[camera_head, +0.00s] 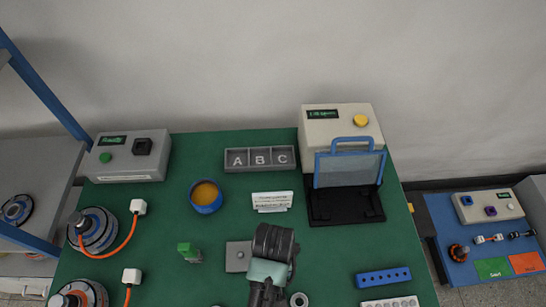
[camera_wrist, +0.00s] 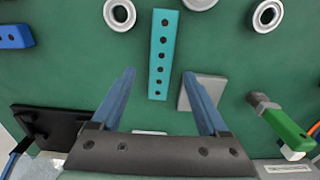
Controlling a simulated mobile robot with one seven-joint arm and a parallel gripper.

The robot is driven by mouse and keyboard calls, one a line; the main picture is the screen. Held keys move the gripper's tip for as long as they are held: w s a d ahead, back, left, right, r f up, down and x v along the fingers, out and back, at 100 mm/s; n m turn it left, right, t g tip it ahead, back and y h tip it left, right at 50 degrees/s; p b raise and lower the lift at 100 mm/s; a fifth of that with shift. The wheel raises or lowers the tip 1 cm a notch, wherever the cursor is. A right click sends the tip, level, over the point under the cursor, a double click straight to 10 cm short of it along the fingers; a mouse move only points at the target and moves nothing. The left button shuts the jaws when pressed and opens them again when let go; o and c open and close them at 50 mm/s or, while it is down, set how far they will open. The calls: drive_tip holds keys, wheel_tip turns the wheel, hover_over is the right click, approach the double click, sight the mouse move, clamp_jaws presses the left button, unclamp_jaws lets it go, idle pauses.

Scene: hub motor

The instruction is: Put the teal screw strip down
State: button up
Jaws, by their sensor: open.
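The teal screw strip (camera_wrist: 161,55), a flat bar with a row of dark holes, lies on the green table in the wrist view. My gripper (camera_wrist: 159,75) is open above the table, one blue finger on each side of the strip's near end. I see a gap between each finger and the strip, and the rest of the strip extends beyond the fingertips. In the head view my arm (camera_head: 268,272) covers this spot, and I cannot make out the strip or the fingers there.
A grey block (camera_wrist: 203,92) lies close right of the strip, by the right finger. Metal rings (camera_wrist: 119,14) lie beyond. A blue holed strip (camera_head: 384,277), a green-handled tool (camera_head: 189,252), an ABC tray (camera_head: 259,169) and a black-based station (camera_head: 345,218) are around it.

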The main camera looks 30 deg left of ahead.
drive_tip(key=f, duration=0.4)
drive_tip(key=shift+s+f, duration=0.2)
drive_tip(key=shift+f, duration=0.2)
clamp_jaws()
